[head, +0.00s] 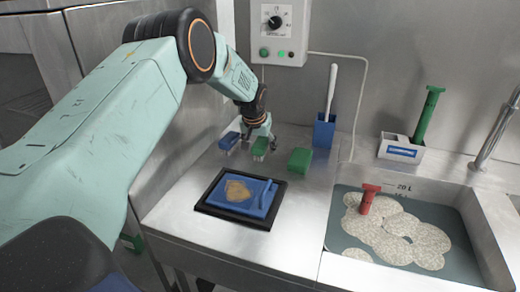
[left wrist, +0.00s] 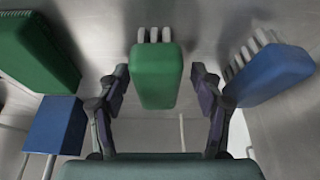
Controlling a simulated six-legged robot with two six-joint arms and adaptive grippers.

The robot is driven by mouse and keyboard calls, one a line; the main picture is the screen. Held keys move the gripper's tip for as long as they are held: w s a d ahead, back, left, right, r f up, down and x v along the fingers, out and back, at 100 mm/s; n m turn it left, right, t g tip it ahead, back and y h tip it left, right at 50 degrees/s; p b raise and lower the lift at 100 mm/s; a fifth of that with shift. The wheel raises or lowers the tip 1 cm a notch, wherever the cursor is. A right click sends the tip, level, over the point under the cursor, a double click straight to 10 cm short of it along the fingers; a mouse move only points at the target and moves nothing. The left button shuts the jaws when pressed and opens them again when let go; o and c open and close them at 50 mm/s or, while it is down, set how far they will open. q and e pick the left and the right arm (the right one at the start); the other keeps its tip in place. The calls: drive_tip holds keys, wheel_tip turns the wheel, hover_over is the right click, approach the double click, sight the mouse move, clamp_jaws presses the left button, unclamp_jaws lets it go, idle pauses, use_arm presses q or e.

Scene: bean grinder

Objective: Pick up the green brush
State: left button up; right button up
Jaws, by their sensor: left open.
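The green brush (head: 260,146) stands on the steel counter near the back wall, its pale bristles pointing down. In the left wrist view the green brush (left wrist: 156,76) is between the two fingers, with its bristles at the top of the picture. My left gripper (head: 262,138) is open and reaches down over the brush. In the left wrist view a gap shows between the brush and each finger of my left gripper (left wrist: 160,88). My right gripper is not in view.
A blue brush (head: 229,141) is left of the green one, and a green block (head: 300,160) is to its right. A blue holder (head: 324,131) with a white handle stands behind. A black-rimmed tray (head: 213,208) with a blue board is in front. The sink is right.

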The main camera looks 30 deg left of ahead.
sight(261, 142)
use_arm(q)
drive_tip(key=shift+d+r, duration=0.15)
drive_tip(key=c, duration=0.3)
drive_tip(key=shift+w, duration=0.1)
drive_tip(key=c, duration=1)
wheel_tip(261, 142, up, 10)
drive_tip(key=shift+f+p, duration=0.1)
drive_tip(key=shift+p, duration=0.5)
